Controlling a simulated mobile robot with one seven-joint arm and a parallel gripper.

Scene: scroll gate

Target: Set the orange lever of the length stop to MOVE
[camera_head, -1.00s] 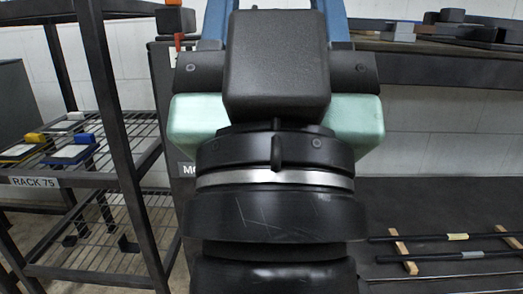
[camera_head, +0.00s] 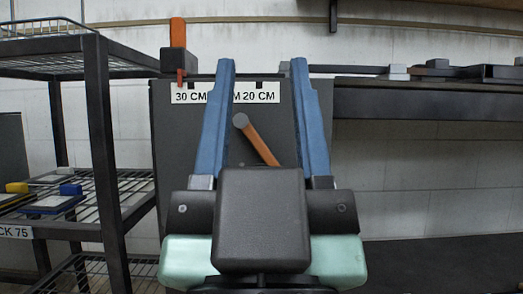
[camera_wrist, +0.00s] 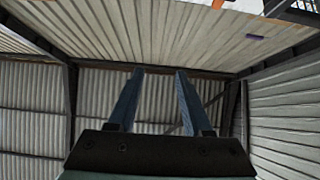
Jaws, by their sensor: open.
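The orange lever (camera_head: 260,145) shows in the head view between my fingers, on a dark upright panel (camera_head: 172,135). It slants down to the right from a round grey end; its lower end is hidden behind my gripper. An orange block (camera_head: 177,33) stands at the panel's top left, with a red pointer below it near the "30 CM" label. A middle label is partly covered by my left finger; "20 CM" is at the right. No MOVE marking is readable now. My gripper (camera_head: 263,64) is open and empty, pointing up; its blue fingers also show in the wrist view (camera_wrist: 160,72).
A dark wire rack (camera_head: 98,120) with coloured-clip trays stands at the left. A dark shelf (camera_head: 430,101) with grey and black parts runs along the right. The wrist view shows mostly corrugated ceiling and walls. A pale wall is behind the panel.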

